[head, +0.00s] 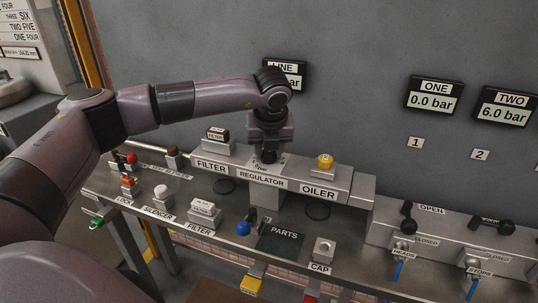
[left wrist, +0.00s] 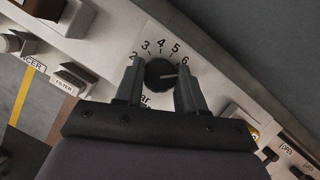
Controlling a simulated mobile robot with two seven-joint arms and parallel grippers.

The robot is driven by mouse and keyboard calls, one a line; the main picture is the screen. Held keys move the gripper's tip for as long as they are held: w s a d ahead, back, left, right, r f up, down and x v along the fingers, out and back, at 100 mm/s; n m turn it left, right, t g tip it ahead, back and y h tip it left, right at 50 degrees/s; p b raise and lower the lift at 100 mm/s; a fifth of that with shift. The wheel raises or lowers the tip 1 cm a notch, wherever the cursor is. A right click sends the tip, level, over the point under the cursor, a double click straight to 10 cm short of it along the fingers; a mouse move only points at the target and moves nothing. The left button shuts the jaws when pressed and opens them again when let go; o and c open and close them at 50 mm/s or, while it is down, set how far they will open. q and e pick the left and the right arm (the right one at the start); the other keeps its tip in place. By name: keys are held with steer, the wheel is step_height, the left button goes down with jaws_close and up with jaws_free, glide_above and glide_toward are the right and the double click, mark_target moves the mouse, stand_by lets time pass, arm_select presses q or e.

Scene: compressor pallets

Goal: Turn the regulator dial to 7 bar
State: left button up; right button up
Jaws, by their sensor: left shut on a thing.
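The black regulator dial (left wrist: 160,74) sits between the two fingers of my left gripper (left wrist: 160,88) in the left wrist view. The fingers are shut on it from both sides. The scale (left wrist: 161,44) shows 2, 3, 4, 5 and 6; the right finger covers what follows 6. A pale pointer mark on the dial points right, near or just past 6. In the head view my left gripper (head: 268,154) points down onto the block labelled REGULATOR (head: 261,181) and hides the dial. My right gripper is not in view.
FILTER (head: 211,167) and OILER (head: 318,191) blocks flank the regulator. The LINE display (head: 297,70) is partly hidden by my arm. Display ONE (head: 434,97) reads 0.0 bar and TWO (head: 505,109) reads 6.0 bar. Loose parts, including a blue-knobbed one (head: 243,228), stand on the bench in front.

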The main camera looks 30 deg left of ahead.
arm_select(q)
steer(key=shift+m+h+b, duration=0.3)
steer(key=shift+m+b, duration=0.25)
steer(key=shift+m, duration=0.45)
steer(key=shift+s, duration=0.1)
steer(key=o, duration=1)
steer(key=shift+o, duration=0.2)
steer(key=v, duration=0.7)
steer(key=shift+s+b, duration=0.2)
steer(key=shift+b, duration=0.15)
